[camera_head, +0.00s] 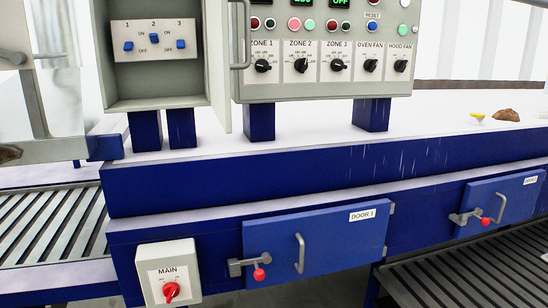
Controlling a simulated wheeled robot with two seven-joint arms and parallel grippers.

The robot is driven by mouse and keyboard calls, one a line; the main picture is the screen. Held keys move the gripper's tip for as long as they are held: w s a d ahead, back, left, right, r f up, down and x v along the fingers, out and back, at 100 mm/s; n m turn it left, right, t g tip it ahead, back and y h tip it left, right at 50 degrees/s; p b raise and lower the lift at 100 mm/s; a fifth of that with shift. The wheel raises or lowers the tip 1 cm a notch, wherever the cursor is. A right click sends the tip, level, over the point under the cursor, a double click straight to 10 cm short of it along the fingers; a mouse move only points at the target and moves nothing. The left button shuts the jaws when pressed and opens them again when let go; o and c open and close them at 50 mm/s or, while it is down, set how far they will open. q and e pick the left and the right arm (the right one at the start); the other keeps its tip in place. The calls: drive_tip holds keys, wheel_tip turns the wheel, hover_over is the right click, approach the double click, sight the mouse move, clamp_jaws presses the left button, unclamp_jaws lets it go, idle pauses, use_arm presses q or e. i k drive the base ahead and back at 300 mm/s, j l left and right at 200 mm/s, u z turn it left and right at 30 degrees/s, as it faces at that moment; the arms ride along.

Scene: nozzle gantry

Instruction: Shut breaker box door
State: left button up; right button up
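The grey breaker box (157,103) stands at the upper left on blue legs, with its front open. Inside is a white panel (153,53) with three blue switches, numbered 1 to 3. The breaker box door (218,70) stands swung out at the box's right side and shows nearly edge-on. A grey bar handle (246,35) is on its right-hand face. The top of the box and door is cut off by the picture edge. Neither of my grippers is in view.
A control panel (325,92) with knobs and buttons stands close right of the door. Below are the blue oven body (250,175), the DOOR 1 hatch (335,240) and the MAIN switch box (168,272). A roller conveyor (50,235) is at left.

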sight(220, 67)
drive_tip(key=i+l+u, duration=0.2)
drive_tip(key=l+u, duration=0.15)
drive_tip(key=i+l+u, duration=0.1)
drive_tip(key=l+u, duration=0.25)
drive_tip(key=i+l+u, duration=0.1)
drive_tip(key=l+u, duration=0.25)
drive_tip(key=l, duration=0.15)
